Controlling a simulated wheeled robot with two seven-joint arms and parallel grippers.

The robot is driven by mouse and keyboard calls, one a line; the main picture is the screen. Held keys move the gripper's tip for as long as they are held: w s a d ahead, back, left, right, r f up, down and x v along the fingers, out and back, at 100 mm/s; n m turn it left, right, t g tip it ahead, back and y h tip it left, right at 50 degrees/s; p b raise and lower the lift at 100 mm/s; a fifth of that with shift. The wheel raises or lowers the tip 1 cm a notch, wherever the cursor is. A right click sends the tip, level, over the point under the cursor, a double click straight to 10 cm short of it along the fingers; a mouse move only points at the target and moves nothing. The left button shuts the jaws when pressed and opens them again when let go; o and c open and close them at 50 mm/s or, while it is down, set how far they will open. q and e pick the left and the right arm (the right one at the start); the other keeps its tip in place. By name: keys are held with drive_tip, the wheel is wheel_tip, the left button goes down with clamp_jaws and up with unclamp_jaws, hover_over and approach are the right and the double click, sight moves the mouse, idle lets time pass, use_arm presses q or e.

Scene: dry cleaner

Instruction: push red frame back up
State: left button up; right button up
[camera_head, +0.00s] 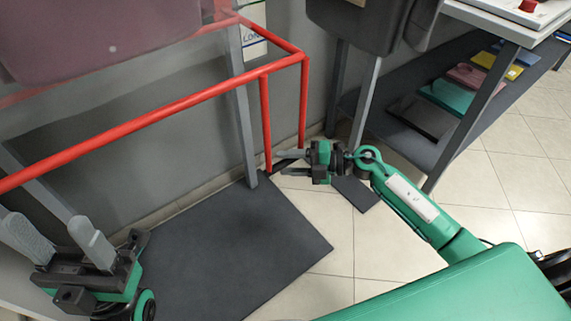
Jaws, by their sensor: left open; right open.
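The red frame (150,116) is a tubular bar that runs from the left edge to a corner at the upper middle, with two short posts going down from its right end. My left gripper (58,236) is open and empty at the lower left, fingers up, below the long red bar and apart from it. My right gripper (281,163) is open and points left, near the lower ends of the red posts. Whether it touches a post I cannot tell. The frame's far left end is out of view.
A dark mat (245,250) lies on the tiled floor. Grey legs (242,110) stand behind the frame. A maroon padded board (100,35) hangs above it. At right, a table with a lower shelf (420,75) holds folded cloths (447,96).

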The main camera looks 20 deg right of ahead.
drive_tip(key=shift+w+a, duration=0.2)
drive_tip(key=shift+a, duration=0.35)
clamp_jaws()
drive_tip(key=shift+r, duration=0.1)
